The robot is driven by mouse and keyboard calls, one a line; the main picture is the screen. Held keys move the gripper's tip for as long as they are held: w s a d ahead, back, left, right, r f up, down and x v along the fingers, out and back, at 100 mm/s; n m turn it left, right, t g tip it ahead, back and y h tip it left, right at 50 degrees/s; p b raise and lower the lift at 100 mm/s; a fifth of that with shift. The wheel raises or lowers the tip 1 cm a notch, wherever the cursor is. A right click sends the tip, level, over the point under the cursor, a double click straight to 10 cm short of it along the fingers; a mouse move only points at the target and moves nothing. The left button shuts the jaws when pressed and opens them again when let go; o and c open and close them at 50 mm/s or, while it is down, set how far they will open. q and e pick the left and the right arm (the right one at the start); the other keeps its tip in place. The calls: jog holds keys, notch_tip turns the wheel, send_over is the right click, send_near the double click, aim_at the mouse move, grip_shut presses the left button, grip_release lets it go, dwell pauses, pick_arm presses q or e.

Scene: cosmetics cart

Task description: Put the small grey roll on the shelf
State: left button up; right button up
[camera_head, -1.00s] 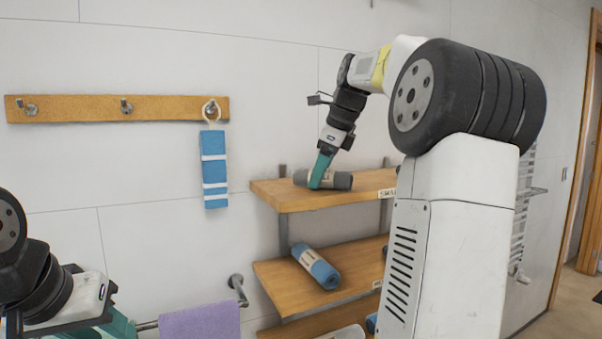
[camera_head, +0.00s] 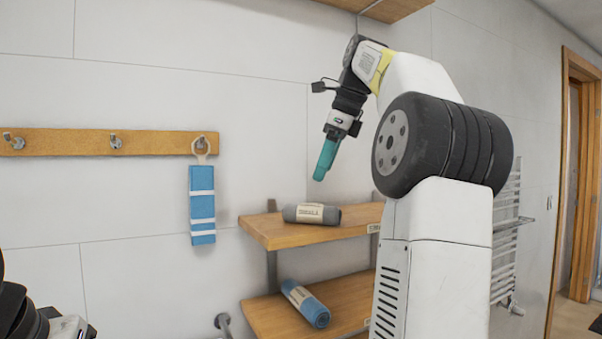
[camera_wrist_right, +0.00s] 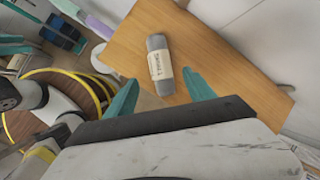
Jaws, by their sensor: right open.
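The small grey roll (camera_head: 311,214) with a pale label lies on its side on the upper wooden shelf (camera_head: 275,238), near its left end. In the right wrist view the roll (camera_wrist_right: 160,64) lies on the bare wooden board (camera_wrist_right: 225,45), beyond the fingertips. My right gripper (camera_head: 322,172) is above the roll, clear of it. In the wrist view its two teal fingers (camera_wrist_right: 160,92) are spread with nothing between them. Of my left arm only a part shows at the bottom left; its fingers are out of the frame.
A blue roll (camera_head: 306,303) lies on the lower shelf (camera_head: 262,312). A blue striped towel (camera_head: 202,205) hangs from a wooden hook rail (camera_head: 80,143) at the left. Another wooden shelf (camera_head: 398,8) is overhead. The upper shelf has free room beside the grey roll.

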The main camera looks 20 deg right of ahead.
jog(key=shift+r, duration=0.1)
jog(key=s+a+f+n, duration=0.7)
jog(key=a+f+n, duration=0.2)
jog(key=a+n, duration=0.15)
jog(key=s+a+f+n, duration=0.2)
jog(key=s+f+n, duration=0.4)
jog(key=f, duration=0.3)
jog(key=s+a+f+n+t, duration=0.1)
jog(key=s+a+f+n, duration=0.1)
jog(key=s+f+n, duration=0.4)
notch_tip(320, 180, down, 4)
jog(key=n, duration=0.3)
jog(key=shift+s+a, duration=0.2)
jog(key=shift+a, duration=0.2)
jog(key=shift+r, duration=0.1)
